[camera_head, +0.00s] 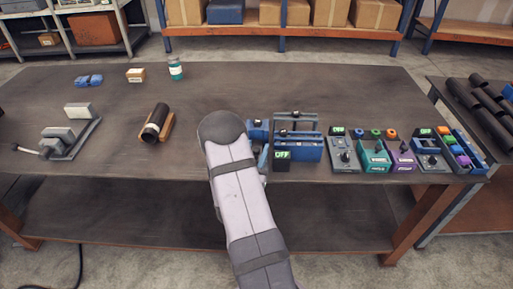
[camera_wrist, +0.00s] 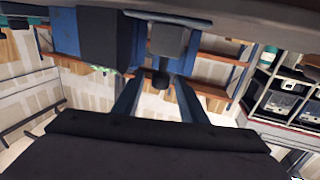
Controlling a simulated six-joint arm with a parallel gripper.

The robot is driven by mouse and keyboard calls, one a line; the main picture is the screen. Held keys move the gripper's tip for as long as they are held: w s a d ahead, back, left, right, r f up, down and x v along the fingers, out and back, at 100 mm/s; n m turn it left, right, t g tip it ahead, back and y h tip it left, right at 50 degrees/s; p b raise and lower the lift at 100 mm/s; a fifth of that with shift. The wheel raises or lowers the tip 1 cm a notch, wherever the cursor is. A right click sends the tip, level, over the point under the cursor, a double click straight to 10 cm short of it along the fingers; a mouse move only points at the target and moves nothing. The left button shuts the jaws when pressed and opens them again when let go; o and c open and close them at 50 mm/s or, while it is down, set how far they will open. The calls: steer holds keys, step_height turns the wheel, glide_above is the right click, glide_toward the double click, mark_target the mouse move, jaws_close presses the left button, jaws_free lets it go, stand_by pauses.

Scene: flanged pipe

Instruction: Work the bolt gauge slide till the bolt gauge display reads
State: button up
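A blue device with a grey frame on top (camera_head: 306,146) stands near the table's front edge, with a small black display (camera_head: 282,155) reading OFF in green. I take it to be the bolt gauge, but its label is not readable. My gripper (camera_head: 262,143) is at the left side of this device, partly hidden by my arm. In the wrist view, my gripper (camera_wrist: 157,88) has its two fingers apart. A grey block with a dark knob (camera_wrist: 160,78) shows between and beyond the fingertips; I cannot tell whether they touch it. The slide is not clearly distinguishable.
To the right stand a grey box with an OFF display (camera_head: 342,150), a green box (camera_head: 374,156), a purple box (camera_head: 401,157) and another box with an OFF display (camera_head: 430,150). A vise (camera_head: 72,138) and a dark pipe (camera_head: 155,123) are left. The table's middle back is clear.

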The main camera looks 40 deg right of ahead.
steer(key=shift+d, duration=0.1)
jaws_close()
steer(key=shift+w+d+b, duration=0.65)
steer(key=shift+w+d, duration=0.1)
steer(key=shift+w, duration=0.05)
jaws_free()
steer(key=shift+a, duration=0.1)
